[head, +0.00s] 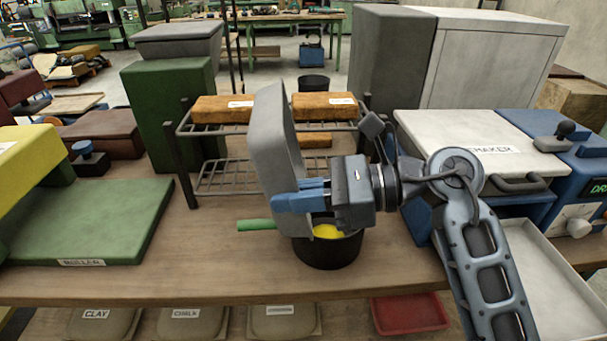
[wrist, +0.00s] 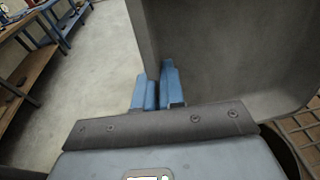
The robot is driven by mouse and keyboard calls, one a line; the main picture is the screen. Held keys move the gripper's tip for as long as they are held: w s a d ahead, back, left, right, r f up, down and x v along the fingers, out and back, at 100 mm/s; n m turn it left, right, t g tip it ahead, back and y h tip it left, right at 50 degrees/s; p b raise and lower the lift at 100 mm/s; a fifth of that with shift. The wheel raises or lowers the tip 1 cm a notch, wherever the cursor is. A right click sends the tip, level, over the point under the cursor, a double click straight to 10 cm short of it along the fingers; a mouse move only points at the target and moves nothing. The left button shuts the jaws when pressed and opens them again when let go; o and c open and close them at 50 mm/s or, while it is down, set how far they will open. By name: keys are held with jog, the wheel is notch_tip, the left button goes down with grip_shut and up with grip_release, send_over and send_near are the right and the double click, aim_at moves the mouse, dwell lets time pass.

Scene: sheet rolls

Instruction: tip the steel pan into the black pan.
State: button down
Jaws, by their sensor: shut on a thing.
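My gripper (head: 284,200) is shut on the rim of the steel pan (head: 272,135), a grey, square-sided vessel. The pan is steeply tilted, nearly on its side, above the black pan (head: 330,256). In the wrist view, the blue fingers (wrist: 158,88) pinch the wall of the steel pan (wrist: 225,45). The black pan stands on the bench with its green handle (head: 256,225) pointing left. Yellow material (head: 327,232) shows inside the black pan. My gripper hides part of its opening. I cannot tell whether anything is left in the steel pan.
A wire rack (head: 222,178) with brown blocks (head: 222,109) stands behind the pans. A green roller board (head: 95,220) lies at the left. The white-lidded shaker (head: 470,145) and a pale tray (head: 565,285) are at the right. Bare bench (head: 205,260) lies left of the black pan.

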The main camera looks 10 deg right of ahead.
jog(key=a+f+n+g+h+p, duration=0.1)
jog(key=a+f+h+p, duration=0.2)
jog(key=a+h+p, duration=0.3)
jog(key=h+p, duration=0.4)
jog(key=h, duration=0.5)
jog(key=shift+w+f+h+p, duration=0.15)
jog(key=shift+h+p, duration=0.15)
jog(key=shift+p, duration=0.1)
